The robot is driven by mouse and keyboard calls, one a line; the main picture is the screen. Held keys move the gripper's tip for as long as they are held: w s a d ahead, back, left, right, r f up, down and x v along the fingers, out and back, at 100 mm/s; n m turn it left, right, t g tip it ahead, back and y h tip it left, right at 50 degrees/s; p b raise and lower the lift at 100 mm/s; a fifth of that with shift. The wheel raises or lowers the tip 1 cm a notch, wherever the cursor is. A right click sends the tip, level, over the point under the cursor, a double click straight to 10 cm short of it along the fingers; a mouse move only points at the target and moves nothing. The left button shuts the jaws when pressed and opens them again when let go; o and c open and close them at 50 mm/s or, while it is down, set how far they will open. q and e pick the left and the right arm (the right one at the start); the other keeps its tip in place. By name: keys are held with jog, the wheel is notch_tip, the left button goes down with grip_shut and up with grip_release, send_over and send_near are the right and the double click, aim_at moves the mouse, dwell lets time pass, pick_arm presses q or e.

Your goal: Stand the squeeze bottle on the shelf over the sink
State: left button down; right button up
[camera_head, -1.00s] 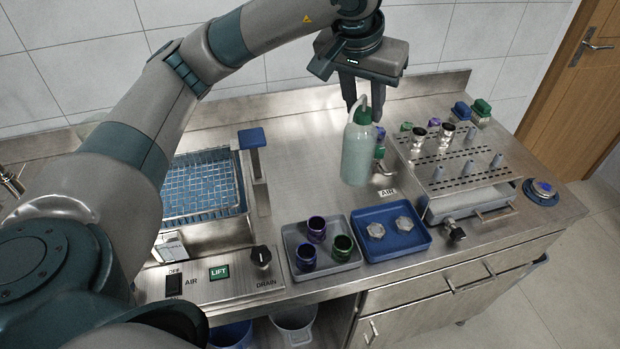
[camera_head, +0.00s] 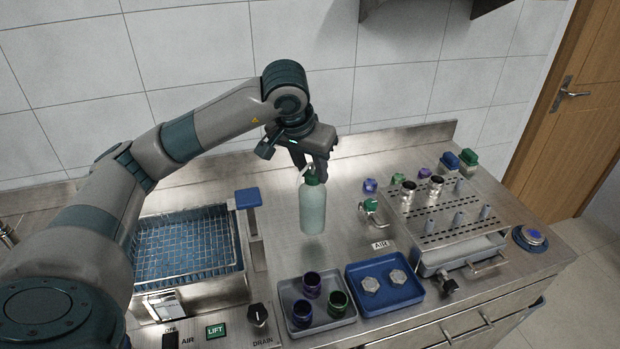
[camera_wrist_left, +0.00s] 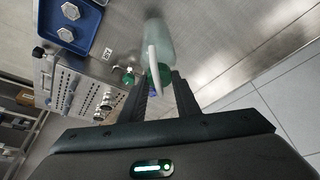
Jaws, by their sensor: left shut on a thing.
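The squeeze bottle (camera_head: 313,208) is pale green and translucent, with a green cap and a white spout. It hangs upright from my left gripper (camera_head: 312,174), which is shut on it near the cap, and it appears to be above the steel bench. In the left wrist view the bottle (camera_wrist_left: 157,48) points away between the fingers of the left gripper (camera_wrist_left: 158,82), with the white spout toward the camera. A dark wall-mounted thing (camera_head: 425,8), perhaps the shelf, shows only partly at the top edge. My right gripper is not in view.
A basin with a blue-lined wire basket (camera_head: 185,245) is at left. A grey tray of cups (camera_head: 290,292) and a blue tray with two metal knobs (camera_head: 356,284) lie in front. A perforated rack (camera_head: 450,225) stands at right. The wall behind is clear below the dark fixture.

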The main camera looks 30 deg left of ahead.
aim_at(311, 183)
pick_arm(q)
jog(key=shift+w+a+f, duration=0.1)
jog(key=shift+a+f, duration=0.1)
jog(key=shift+a, duration=0.15)
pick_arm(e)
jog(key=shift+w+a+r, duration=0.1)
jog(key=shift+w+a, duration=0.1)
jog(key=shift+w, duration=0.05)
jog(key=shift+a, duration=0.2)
pick_arm(q)
jog(key=shift+f, duration=0.2)
notch_tip(311, 183, down, 2)
jog(key=shift+f+p, duration=0.2)
jog(key=shift+p, duration=0.6)
jog(key=shift+f, duration=0.6)
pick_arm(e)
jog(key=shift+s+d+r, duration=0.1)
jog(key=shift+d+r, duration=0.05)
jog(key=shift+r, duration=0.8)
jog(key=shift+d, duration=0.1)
